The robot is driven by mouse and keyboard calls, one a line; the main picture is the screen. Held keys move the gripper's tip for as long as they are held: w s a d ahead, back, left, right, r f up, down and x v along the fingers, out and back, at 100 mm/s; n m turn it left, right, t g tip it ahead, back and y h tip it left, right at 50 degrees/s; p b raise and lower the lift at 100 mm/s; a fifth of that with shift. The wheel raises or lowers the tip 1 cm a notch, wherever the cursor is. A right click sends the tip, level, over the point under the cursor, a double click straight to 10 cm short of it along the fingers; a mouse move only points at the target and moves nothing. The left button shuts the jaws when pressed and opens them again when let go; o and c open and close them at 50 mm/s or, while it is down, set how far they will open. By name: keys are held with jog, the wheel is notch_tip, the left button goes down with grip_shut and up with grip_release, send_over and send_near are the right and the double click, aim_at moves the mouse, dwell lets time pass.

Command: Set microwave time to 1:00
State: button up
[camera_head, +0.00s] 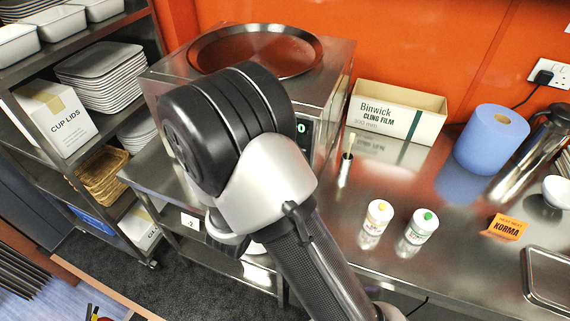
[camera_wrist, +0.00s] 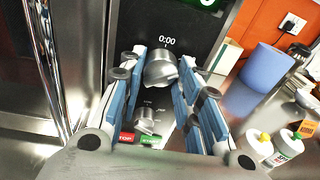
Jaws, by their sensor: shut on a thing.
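The steel microwave (camera_head: 335,75) stands on the counter, partly hidden by my arm in the head view. In the wrist view its dark control panel (camera_wrist: 185,25) shows a small white "0:00" and a mark above the upper silver knob (camera_wrist: 160,72). My gripper (camera_wrist: 163,60) faces the panel, its blue-padded fingers on either side of this knob and shut on it. A lower knob (camera_wrist: 147,122) shows between the fingers. Below it are a red STOP button (camera_wrist: 126,138) and a green button (camera_wrist: 151,141). In the head view my gripper is hidden behind my arm.
A round tray (camera_head: 255,50) lies on top of the microwave. To its right are a cling film box (camera_head: 398,108), a blue roll (camera_head: 492,138), two small bottles (camera_head: 377,217) (camera_head: 421,227) and an orange KORMA card (camera_head: 505,228). A shelf rack (camera_head: 75,150) stands left.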

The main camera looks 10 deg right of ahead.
jog(key=shift+m+b, duration=0.3)
jog(key=shift+m, duration=0.2)
jog(key=o, duration=1.1)
jog(key=v, duration=1.2)
jog(key=shift+s+r, duration=0.1)
jog(key=shift+d, duration=0.1)
